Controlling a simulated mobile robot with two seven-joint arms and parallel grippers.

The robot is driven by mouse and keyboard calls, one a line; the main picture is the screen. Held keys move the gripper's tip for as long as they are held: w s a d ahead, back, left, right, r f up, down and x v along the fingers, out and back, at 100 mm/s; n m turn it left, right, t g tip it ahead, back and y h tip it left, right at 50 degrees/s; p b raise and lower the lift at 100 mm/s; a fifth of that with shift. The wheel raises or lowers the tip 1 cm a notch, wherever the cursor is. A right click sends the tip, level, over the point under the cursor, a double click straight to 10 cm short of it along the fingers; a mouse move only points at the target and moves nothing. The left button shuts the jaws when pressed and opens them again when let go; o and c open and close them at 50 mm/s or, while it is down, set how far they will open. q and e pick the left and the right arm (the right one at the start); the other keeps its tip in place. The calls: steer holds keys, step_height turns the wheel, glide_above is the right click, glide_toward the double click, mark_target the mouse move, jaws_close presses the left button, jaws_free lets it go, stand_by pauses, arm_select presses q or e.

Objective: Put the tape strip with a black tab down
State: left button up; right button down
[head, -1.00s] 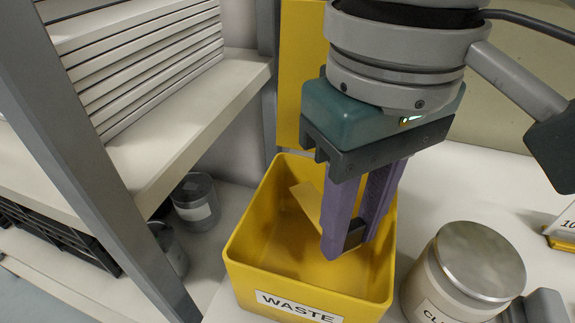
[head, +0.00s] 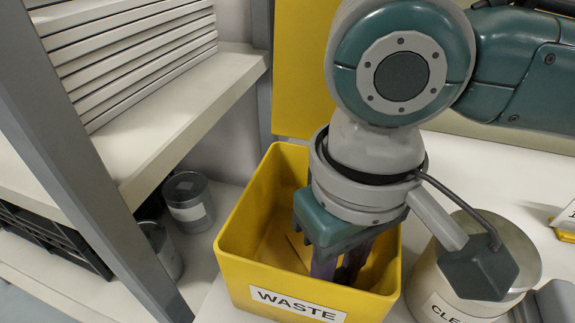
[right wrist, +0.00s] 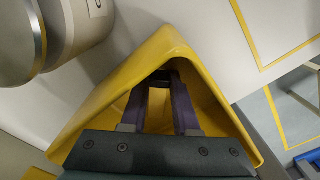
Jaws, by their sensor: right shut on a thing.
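My right gripper (head: 340,266) is lowered inside the yellow waste bin (head: 262,276), with its purple fingers below the rim. In the right wrist view the fingers (right wrist: 160,92) reach down into the bin, and a dark piece, which looks like the black tab (right wrist: 161,77), is between their tips. The gripper is shut on it. A yellowish strip (head: 298,250), the tape strip, shows beside the fingers against the bin's inside. The fingertips are mostly hidden in the head view, so I cannot tell whether the strip touches the bin floor. My left gripper is not in view.
A yellow panel (head: 303,70) rises behind the bin.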

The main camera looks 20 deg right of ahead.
steer(key=c, duration=0.7)
jaws_free()
steer(key=shift+o, duration=0.2)
steer(key=shift+r, duration=0.15)
step_height(320, 180, up, 12)
steer(key=p, duration=0.3)
